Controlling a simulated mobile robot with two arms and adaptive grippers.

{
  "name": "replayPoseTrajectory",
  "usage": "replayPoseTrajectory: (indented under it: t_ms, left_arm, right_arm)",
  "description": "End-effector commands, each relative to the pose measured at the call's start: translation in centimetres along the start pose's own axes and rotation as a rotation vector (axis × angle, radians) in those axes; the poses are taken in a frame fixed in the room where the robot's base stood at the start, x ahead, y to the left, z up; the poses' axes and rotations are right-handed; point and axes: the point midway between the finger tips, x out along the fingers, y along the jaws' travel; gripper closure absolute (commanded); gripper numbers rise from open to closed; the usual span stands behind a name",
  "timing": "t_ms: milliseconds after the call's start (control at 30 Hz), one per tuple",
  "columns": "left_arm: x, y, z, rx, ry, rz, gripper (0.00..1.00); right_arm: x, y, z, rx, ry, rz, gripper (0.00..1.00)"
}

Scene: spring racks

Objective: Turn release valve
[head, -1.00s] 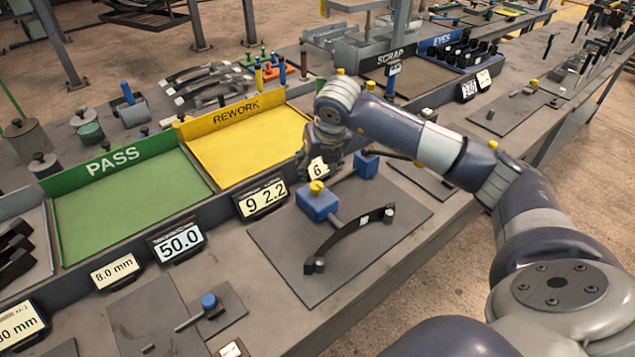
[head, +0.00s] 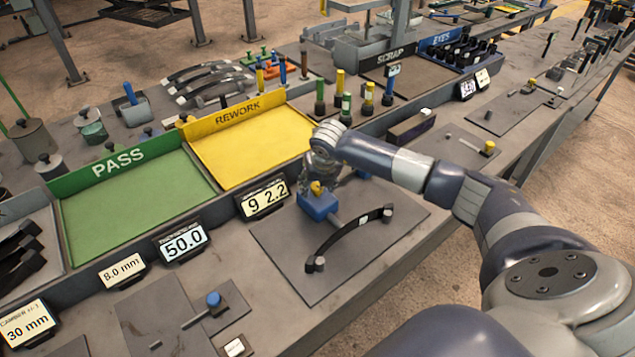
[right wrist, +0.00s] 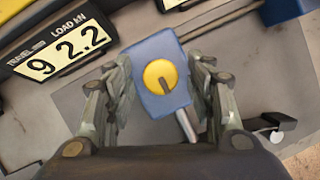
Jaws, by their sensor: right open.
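The release valve appears as a round yellow knob (head: 316,187) on a blue block (head: 319,207), beside a dark curved spring leaf (head: 345,237) on a grey plate (head: 285,248). In the right wrist view the yellow knob (right wrist: 160,76) has a dark mark running from its middle downward. The blue block (right wrist: 150,47) lies under it. My right gripper (head: 319,181) is over the block at the knob. In the right wrist view my right gripper (right wrist: 165,72) is open, one finger on each side of the knob, with gaps showing. My left gripper is out of view.
A display reading 9 and 2.2 (head: 263,199) stands just left of the block. Behind are the green PASS tray (head: 125,205) and the yellow REWORK tray (head: 245,145). Several upright coloured-top tools (head: 345,105) stand behind my right arm.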

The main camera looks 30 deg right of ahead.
Motion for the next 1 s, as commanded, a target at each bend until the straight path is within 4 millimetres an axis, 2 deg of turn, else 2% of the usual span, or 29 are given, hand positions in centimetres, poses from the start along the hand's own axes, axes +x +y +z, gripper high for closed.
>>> replayPoseTrajectory:
  t_ms: [167,300,333,367,667,1000]
  left_arm:
    - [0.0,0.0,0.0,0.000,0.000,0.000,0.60]
    - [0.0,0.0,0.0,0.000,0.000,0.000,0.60]
    - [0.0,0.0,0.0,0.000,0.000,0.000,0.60]
    - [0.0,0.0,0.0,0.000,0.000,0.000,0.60]
    - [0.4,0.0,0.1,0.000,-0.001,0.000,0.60]
    - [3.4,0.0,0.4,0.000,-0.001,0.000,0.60]
  right_arm:
    - [0.0,0.0,0.0,0.000,0.000,0.000,0.52]
    - [0.0,0.0,0.0,0.000,0.000,-0.001,0.84]
    - [0.0,0.0,0.0,0.000,0.000,-0.001,0.91]
    - [0.0,0.0,0.0,0.000,0.000,-0.001,0.93]
    - [0.1,-0.1,0.0,-0.016,0.000,0.006,0.93]
    - [0.5,-0.3,-0.1,-0.184,-0.002,0.075,0.93]
